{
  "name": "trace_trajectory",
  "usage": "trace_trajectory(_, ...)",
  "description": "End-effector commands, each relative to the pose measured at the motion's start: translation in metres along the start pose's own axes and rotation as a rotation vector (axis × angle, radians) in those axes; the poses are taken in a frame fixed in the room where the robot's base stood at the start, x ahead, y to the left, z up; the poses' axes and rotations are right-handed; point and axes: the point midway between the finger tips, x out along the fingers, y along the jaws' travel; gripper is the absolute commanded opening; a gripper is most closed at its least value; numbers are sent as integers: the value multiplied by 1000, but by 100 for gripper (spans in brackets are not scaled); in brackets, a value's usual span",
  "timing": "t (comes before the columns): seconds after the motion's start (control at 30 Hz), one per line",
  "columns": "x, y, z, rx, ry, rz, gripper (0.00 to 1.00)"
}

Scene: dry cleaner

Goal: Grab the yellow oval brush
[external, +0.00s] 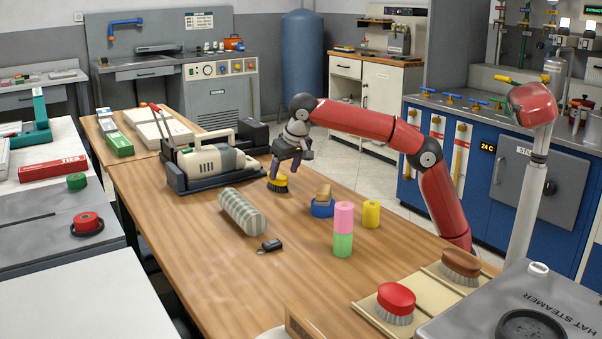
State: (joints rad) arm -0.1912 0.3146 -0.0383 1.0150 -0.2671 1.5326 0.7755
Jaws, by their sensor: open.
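The yellow oval brush (278,183) stands bristles down on the wooden table, with its yellow top up and dark bristles below. My gripper (284,172) points down right over the brush, with its fingers at or just above the brush's top. The fingers are small here, and I cannot tell whether they touch the brush or straddle it. The gripper is open. Part of the brush's top is hidden behind the fingers.
A cream machine in a dark tray (172,183) stands left of the brush. A blue holder (322,209), a pink-and-green stack (343,230), a yellow cylinder (371,214) and a striped roll (242,211) lie nearby. Red (395,303) and brown (461,267) brushes sit in front.

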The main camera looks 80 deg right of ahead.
Motion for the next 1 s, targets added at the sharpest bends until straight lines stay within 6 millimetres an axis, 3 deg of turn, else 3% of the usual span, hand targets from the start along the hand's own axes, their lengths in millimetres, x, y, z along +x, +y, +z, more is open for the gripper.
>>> trace_trajectory(0.23, 38, -2, -4, 0, -2, 2, 62)
trace_trajectory(0.47, 40, -2, -5, 1, -1, 1, 62)
trace_trajectory(0.87, 40, -2, -5, 1, -1, 1, 12)
trace_trajectory(1.0, 40, -2, -5, 1, -1, 1, 12)
